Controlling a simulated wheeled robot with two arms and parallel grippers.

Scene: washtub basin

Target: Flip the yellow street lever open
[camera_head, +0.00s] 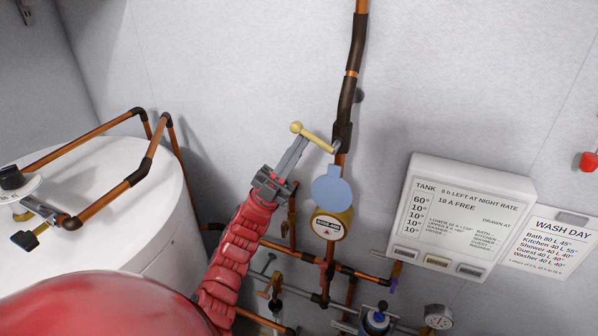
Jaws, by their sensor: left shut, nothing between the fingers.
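The yellow lever (316,137) has a round knob at its left end. It slants down to the right to a fitting on the copper pipe beside the wall. My left gripper (299,143) reaches up from below on the red arm. Its fingers are shut with nothing between them. Their tips are just below the lever near its knob; I cannot tell whether they touch it. My right gripper is not in view.
A brass meter (327,224) with a raised blue lid (331,187) is right of my gripper. A white tank (150,215) with copper pipes stands left. A tank panel (458,215) and a wash day sign (553,246) are right.

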